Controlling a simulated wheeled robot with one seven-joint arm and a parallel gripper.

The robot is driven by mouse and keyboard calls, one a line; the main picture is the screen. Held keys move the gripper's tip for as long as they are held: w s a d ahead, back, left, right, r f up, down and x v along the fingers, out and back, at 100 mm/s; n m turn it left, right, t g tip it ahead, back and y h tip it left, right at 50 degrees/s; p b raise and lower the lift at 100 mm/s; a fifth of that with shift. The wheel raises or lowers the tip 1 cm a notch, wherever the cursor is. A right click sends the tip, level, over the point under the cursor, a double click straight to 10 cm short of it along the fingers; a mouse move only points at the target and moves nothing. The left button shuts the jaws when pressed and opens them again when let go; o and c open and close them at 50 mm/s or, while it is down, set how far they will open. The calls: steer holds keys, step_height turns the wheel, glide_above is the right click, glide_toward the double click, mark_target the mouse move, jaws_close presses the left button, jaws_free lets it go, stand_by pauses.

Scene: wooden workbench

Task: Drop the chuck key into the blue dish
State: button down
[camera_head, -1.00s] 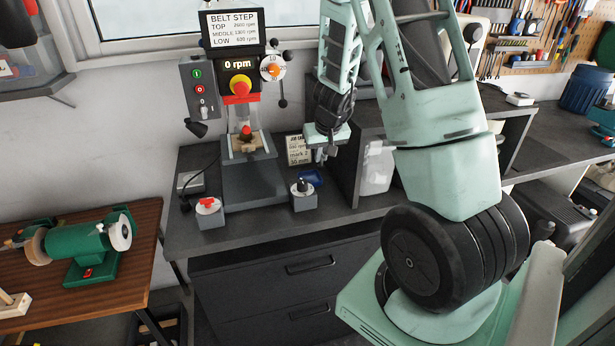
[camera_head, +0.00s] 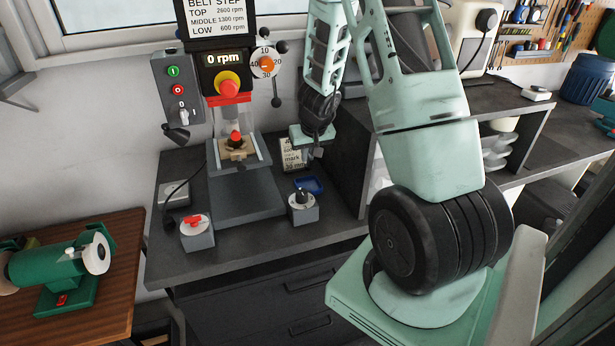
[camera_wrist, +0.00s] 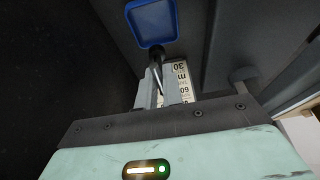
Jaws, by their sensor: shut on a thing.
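My gripper (camera_head: 316,153) hangs above the dark bench, right of the drill press and in front of the white sign. The blue dish (camera_head: 309,181) lies on the bench below it. In the wrist view my gripper (camera_wrist: 157,88) is shut on the chuck key (camera_wrist: 156,58), a thin piece with a dark end and a metallic shaft. The key's dark end overlaps the near edge of the blue dish (camera_wrist: 153,21) in that view. The height between key and dish is hard to tell. In the head view the key is too small to make out clearly.
A grey block with a black knob (camera_head: 303,209) stands just in front of the dish. A dark shelf unit (camera_head: 357,165) rises close on the right.

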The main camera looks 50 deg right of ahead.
mark_target(309, 167)
steer(key=shift+f+b, duration=1.25)
steer(key=shift+f, duration=1.35)
steer(key=shift+f+b, duration=0.6)
steer(key=shift+f, duration=0.05)
steer(key=c, duration=1.5)
jaws_free()
steer(key=shift+c, duration=0.2)
steer(key=shift+r, duration=0.1)
